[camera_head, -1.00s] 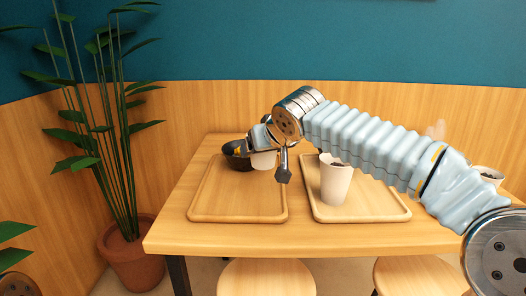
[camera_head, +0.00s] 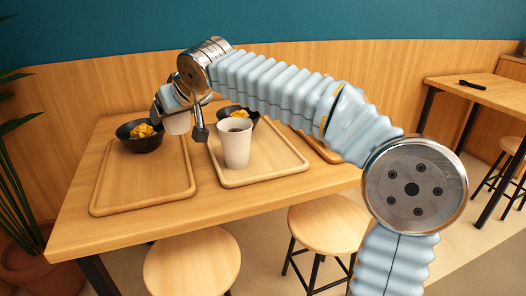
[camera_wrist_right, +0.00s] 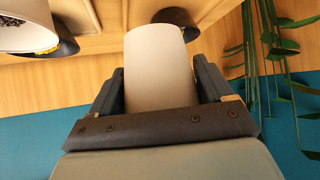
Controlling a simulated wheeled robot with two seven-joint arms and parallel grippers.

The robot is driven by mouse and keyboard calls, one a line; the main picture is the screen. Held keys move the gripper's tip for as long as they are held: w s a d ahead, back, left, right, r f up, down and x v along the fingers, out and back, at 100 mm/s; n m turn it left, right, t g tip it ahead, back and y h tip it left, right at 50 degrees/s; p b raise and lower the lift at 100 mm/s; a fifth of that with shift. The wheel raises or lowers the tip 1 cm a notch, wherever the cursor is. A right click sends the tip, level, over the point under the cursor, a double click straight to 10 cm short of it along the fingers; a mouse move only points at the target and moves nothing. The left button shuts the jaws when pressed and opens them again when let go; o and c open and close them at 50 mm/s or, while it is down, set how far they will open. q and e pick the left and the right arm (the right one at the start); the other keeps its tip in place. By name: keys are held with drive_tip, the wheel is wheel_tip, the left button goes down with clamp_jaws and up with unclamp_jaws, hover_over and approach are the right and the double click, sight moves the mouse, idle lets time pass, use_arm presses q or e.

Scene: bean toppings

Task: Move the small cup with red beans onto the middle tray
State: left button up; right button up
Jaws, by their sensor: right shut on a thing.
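My right gripper (camera_head: 179,116) is shut on a small white cup (camera_head: 177,124), which also shows between its fingers in the right wrist view (camera_wrist_right: 161,70). The cup is held over the back right of the left tray (camera_head: 143,203), beside a black bowl with yellow food (camera_head: 140,142). The contents of the held cup are hidden. The middle tray (camera_head: 265,178) holds a taller white cup (camera_head: 236,150) with dark contents and, behind it, another black bowl with yellow food (camera_head: 225,113). My left gripper is out of view.
My right arm hides part of a third tray (camera_head: 318,147) at the right. The front of the left tray and the right front of the middle tray are clear. Stools (camera_head: 192,264) stand before the table, and a plant is at the left.

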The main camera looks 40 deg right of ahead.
drive_tip(key=s+d+b, duration=0.5)
drive_tip(key=s+d, duration=1)
drive_tip(key=s, duration=0.1)
drive_tip(key=shift+d, duration=0.25)
drive_tip(key=w+d+f, duration=0.1)
drive_tip(key=w+d, duration=0.1)
drive_tip(key=w+d+f, duration=0.1)
drive_tip(key=w+d, duration=0.1)
drive_tip(key=w+d+f, duration=0.2)
drive_tip(key=shift+w+d+f, duration=0.1)
drive_tip(key=shift+w+d, duration=0.1)
drive_tip(key=f, duration=0.1)
drive_tip(key=w+d+f, duration=0.2)
drive_tip(key=f, duration=0.1)
drive_tip(key=shift+w+b, duration=0.15)
drive_tip(key=shift+b, duration=0.25)
drive_tip(key=shift+w+d+f, duration=0.35)
drive_tip(key=shift+w+f, duration=0.1)
drive_tip(key=shift+f, duration=0.25)
drive_tip(key=shift+w+d+f+b, duration=0.15)
drive_tip(key=shift+f+b, duration=0.35)
drive_tip(key=shift+f, duration=1.15)
